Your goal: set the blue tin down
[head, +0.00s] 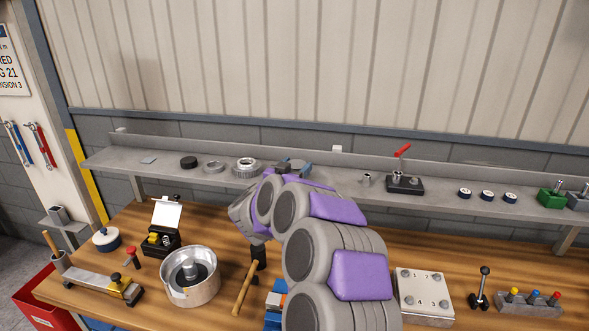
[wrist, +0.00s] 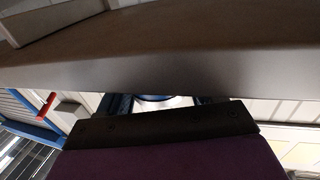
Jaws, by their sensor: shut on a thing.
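My gripper (head: 290,166) is at the wall shelf, between the toothed ring and the small grey cylinder, mostly hidden behind my arm in the head view. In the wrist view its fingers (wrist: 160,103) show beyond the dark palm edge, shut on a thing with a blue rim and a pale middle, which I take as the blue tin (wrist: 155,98). Only a sliver of it shows there. Whether it touches the shelf (head: 225,180) I cannot tell.
On the shelf, a toothed ring (head: 246,167) stands just left of my gripper; a grey cylinder (head: 367,179) and a red-handled clamp (head: 404,183) are to the right.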

